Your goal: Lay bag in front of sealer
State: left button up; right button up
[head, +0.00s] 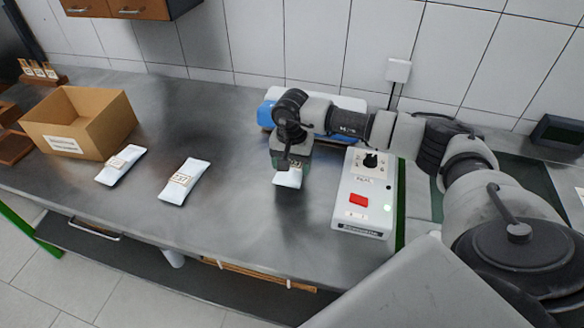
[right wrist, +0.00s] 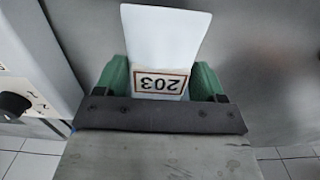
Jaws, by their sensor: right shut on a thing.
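A white bag labelled 203 (right wrist: 165,35) is between the green fingers of my right gripper (right wrist: 162,82) in the right wrist view. In the head view my right gripper (head: 291,160) points down over the counter, shut on this bag (head: 287,179), whose lower part shows below the fingers. Whether the bag touches the counter is unclear. A blue and white machine (head: 266,112), perhaps the sealer, stands behind my gripper against the wall, partly hidden by my arm. My left gripper is not in view.
A white control box (head: 362,208) with a red button and black knob stands close right of my gripper. Two more white labelled bags (head: 120,165) (head: 184,180) lie left on the grey counter (head: 235,215). An open cardboard box (head: 80,122) stands farther left. The counter between is clear.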

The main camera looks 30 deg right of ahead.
aim_at(292, 165)
notch_tip(292, 165, down, 2)
jog(key=shift+f, duration=0.45)
jog(key=o, duration=1)
jog(key=shift+r, duration=0.15)
jog(key=shift+r, duration=0.2)
notch_tip(292, 165, up, 10)
jog(key=shift+r+b, duration=0.25)
jog(key=shift+b, duration=0.75)
jog(key=shift+r, duration=0.65)
